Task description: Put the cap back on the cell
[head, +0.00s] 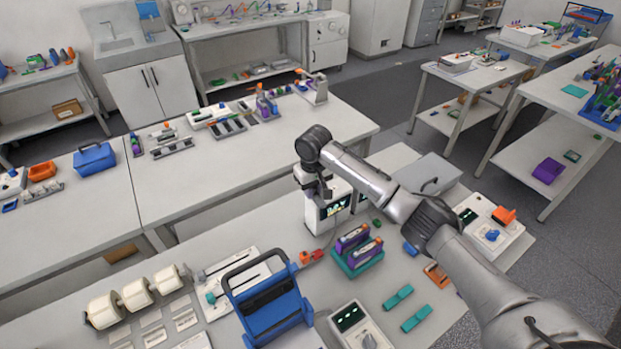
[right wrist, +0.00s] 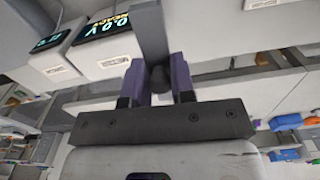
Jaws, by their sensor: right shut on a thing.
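My right gripper (head: 318,192) is over the front white cycler box (head: 328,218). In the right wrist view my right gripper (right wrist: 160,85) has its two purple finger pads closed on a small dark round piece (right wrist: 159,78), which may be the cap. A grey upright bar (right wrist: 150,35) shows right behind this piece; I cannot tell whether they touch. Purple cells (head: 366,250) with orange and white parts lie in a teal rack (head: 360,266) on the bench. I cannot tell which cell lacks its cap. My left gripper is out of view.
A blue carrier (head: 270,312) with a raised handle stands left of the rack. A white meter (head: 360,330), teal clips (head: 416,318) and an orange-red connector (head: 308,257) lie nearby. White rolls (head: 137,293) stand at the left. A grey box (head: 430,173) is behind my arm.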

